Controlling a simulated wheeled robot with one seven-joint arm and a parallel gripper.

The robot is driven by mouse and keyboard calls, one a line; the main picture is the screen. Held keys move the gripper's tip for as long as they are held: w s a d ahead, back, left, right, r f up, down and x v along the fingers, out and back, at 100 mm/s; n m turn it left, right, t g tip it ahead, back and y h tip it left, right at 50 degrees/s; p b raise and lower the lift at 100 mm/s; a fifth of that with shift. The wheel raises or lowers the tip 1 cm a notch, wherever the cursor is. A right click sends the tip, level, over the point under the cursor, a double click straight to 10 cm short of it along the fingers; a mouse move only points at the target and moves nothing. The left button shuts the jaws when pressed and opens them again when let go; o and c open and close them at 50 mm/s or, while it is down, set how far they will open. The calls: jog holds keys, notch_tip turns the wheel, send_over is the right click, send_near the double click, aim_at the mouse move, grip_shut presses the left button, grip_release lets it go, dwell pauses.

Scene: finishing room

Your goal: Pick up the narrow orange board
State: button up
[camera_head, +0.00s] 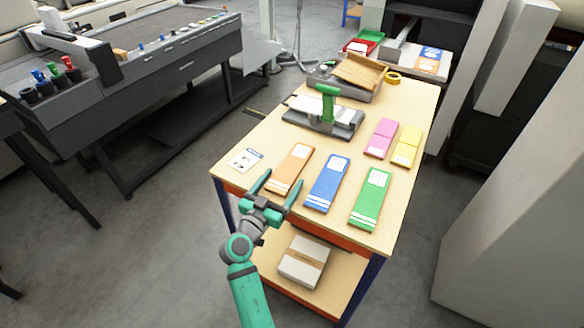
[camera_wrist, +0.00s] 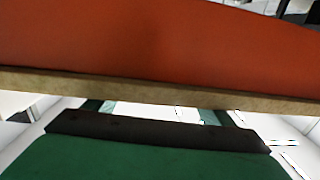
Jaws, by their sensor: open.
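The narrow orange board (camera_head: 291,168) lies flat on the wooden worktable (camera_head: 238,175), near its front left, with white markings at its far end. My gripper (camera_head: 281,180) is open and empty at the table's front edge. In the head view its two green fingers appear on either side of the board's near end; their height above it is hard to tell. In the wrist view an orange panel (camera_wrist: 150,45) with a wood-coloured strip (camera_wrist: 160,92), seemingly the table's edge, crosses in front of my gripper (camera_wrist: 158,110). The board cannot be made out there.
A blue board (camera_head: 328,182) lies just right of the orange one, then a green board (camera_head: 370,200). Pink (camera_head: 381,138) and yellow (camera_head: 406,146) boards lie behind. A white card (camera_head: 245,160) is at the left. A green-handled device (camera_head: 325,115) stands farther back.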

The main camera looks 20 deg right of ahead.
jog(key=shift+a, duration=0.1)
jog(key=c, duration=1.2)
jog(key=shift+o, duration=0.2)
jog(key=shift+r, duration=0.15)
